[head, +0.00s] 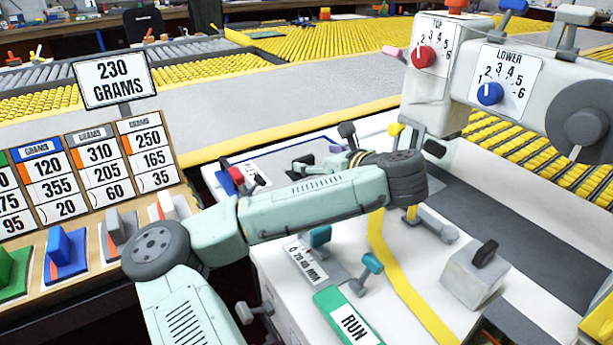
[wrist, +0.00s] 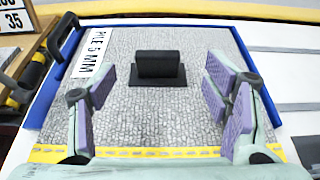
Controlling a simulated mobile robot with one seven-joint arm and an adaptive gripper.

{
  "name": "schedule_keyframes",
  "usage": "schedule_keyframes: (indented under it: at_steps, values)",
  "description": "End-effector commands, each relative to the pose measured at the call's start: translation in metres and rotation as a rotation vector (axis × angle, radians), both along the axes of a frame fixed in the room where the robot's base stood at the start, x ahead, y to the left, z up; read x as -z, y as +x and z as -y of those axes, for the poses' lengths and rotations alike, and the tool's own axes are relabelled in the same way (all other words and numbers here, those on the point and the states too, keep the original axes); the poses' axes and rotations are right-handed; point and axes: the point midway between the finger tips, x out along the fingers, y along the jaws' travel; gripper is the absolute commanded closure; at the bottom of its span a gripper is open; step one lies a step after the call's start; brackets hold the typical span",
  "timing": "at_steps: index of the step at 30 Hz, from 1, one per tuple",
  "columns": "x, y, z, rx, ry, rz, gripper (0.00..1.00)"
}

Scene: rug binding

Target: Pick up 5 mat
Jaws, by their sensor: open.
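The 5 mm mat (wrist: 125,125) is a grey, cobble-textured square sample with a white "PILE 5 MM" label (wrist: 92,58) along its left side. A black block handle (wrist: 158,66) on a dark plate stands near its middle. The mat lies in a shallow blue tray (wrist: 40,105). My gripper (wrist: 160,88) is open above the mat in the wrist view, its purple-padded fingers apart on the left and right of the handle, with nothing between them seen to be touched. In the head view my arm hides most of the mat and gripper.
The binding machine (head: 440,85) with red and blue dials stands at the right. A green RUN plate (head: 346,315) and levers are on the white bench. At the left are the grams board (head: 105,165) and its coloured handles, below a "230 GRAMS" sign (head: 115,80).

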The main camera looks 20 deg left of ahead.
Motion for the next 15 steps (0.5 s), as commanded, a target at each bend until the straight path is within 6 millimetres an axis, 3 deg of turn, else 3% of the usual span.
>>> schedule_keyframes:
  at_steps: [15]
  values:
    - [0.02,0.016,-0.025,-0.009,-0.007,-0.004,0.3]
